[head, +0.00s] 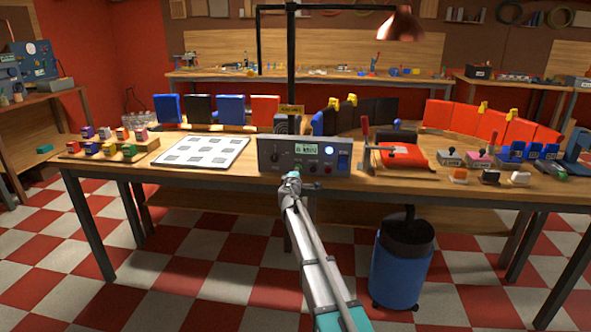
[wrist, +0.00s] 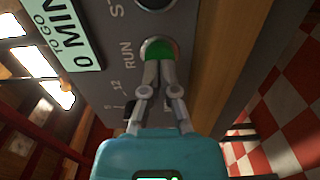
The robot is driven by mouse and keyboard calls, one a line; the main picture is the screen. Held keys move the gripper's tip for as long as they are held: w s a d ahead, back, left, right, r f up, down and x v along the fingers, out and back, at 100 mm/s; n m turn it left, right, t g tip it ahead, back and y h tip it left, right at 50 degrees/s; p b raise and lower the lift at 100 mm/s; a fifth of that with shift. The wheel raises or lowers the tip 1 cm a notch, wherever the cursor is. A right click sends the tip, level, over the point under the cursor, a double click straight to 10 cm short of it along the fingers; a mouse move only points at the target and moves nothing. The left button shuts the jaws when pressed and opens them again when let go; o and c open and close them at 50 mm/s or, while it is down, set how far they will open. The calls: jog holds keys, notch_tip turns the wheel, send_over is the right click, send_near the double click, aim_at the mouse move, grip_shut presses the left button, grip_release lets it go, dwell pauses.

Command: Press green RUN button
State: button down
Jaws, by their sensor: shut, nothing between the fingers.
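The grey control box (head: 264,150) stands at the front of the workbench, with a small lit display (head: 311,147) on its face. In the wrist view the green RUN button (wrist: 158,45) sits in a pale ring beside the printed word RUN. My gripper (wrist: 159,64) is shut and empty, its fingertips overlapping the lower part of the button. They look at or very near its face; I cannot tell whether they touch or press it. In the head view my gripper (head: 292,176) is in front of the box's lower face and hides the button.
A white sheet with grey squares (head: 213,140) lies left.

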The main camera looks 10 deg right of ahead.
jog(key=shift+w+d, duration=0.15)
jog(key=shift+w, duration=0.25)
dwell(0.8)
jog(key=v, duration=0.7)
dwell(1.0)
dwell(0.5)
jog(key=shift+d, duration=0.1)
